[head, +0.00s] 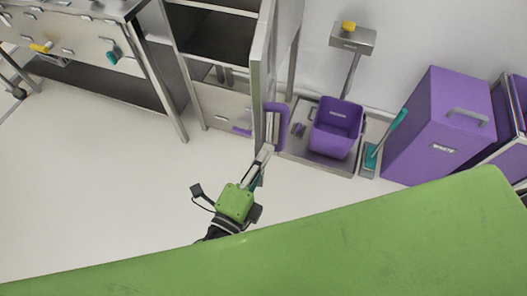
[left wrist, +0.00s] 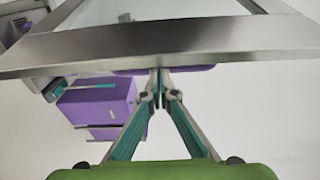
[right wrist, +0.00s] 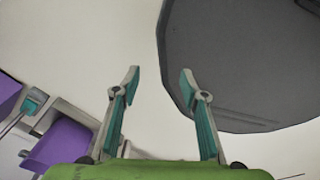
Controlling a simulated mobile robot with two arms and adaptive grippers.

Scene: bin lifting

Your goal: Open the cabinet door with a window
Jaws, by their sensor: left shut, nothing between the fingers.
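The cabinet (head: 215,72) stands at top centre in the head view, with its dark inside and shelves showing. Its door (head: 262,62) stands swung out from the front, seen nearly edge-on. My left gripper (head: 266,151) is shut and empty at the lower end of the door. In the left wrist view the door's metal frame (left wrist: 150,43) with its window pane (left wrist: 160,12) crosses the top, and the shut fingertips (left wrist: 158,92) show just below it. I cannot tell whether they touch. My right gripper (right wrist: 161,80) is open and empty in the right wrist view.
A purple bucket (head: 336,128) and a large purple waste bin (head: 432,128) stand right of the door. A teal brush (head: 388,136) is between them. A metal workbench (head: 75,40) stands at left. The floor (head: 110,160) left of my left arm is clear.

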